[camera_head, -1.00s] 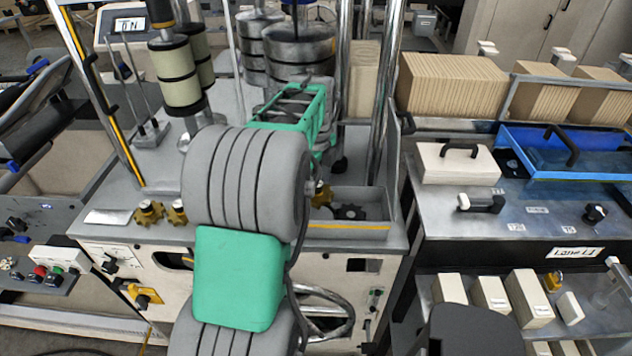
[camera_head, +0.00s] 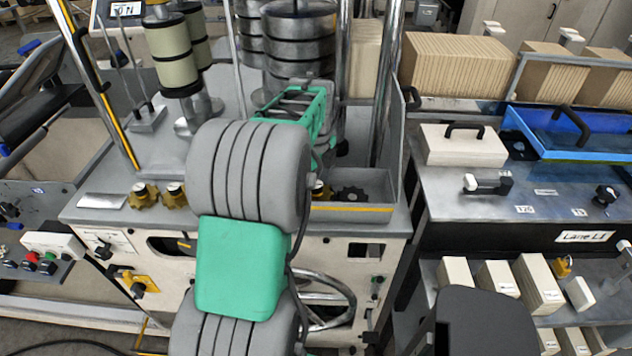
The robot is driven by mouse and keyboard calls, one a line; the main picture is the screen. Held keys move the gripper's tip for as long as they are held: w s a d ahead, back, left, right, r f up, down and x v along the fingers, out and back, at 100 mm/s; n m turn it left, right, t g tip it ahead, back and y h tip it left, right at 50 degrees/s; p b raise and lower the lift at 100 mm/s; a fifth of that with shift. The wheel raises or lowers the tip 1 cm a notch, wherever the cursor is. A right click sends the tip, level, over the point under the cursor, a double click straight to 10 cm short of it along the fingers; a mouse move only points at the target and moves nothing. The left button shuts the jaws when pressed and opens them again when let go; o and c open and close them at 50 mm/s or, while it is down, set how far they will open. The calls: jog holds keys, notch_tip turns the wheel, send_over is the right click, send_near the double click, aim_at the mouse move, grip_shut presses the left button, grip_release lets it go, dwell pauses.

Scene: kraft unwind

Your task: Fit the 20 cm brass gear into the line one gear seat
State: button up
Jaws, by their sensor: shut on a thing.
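Two small brass gears or knobs, the left one (camera_head: 145,194) and the right one (camera_head: 174,194), sit on the front left of the machine's bench. A dark toothed gear (camera_head: 352,194) lies in a grey tray at the front right of the bench. A small brass piece (camera_head: 321,190) shows beside my arm, mostly hidden. I cannot tell which of these is 20 cm, or pick out the gear seat. My grey and green arm reaches over the bench front. My gripper's fingers do not show; the arm covers the area.
Upright steel posts (camera_head: 385,90), a stack of dark metal discs (camera_head: 298,45) and pale spools (camera_head: 172,60) crowd the bench. To the right is a side table with a blue tray (camera_head: 515,122), a white handled box (camera_head: 463,152) and a "Lane L1" label (camera_head: 585,237).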

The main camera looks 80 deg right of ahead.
jog(key=shift+a+f, duration=0.25)
jog(key=shift+f, duration=0.55)
jog(key=o, duration=1.8)
jog(key=shift+f+b, duration=0.1)
jog(key=shift+b, duration=0.2)
jog(key=r, duration=0.9)
jog(key=shift+d+r+b, duration=0.25)
jog(key=shift+r+b, duration=0.05)
jog(key=shift+b, duration=0.05)
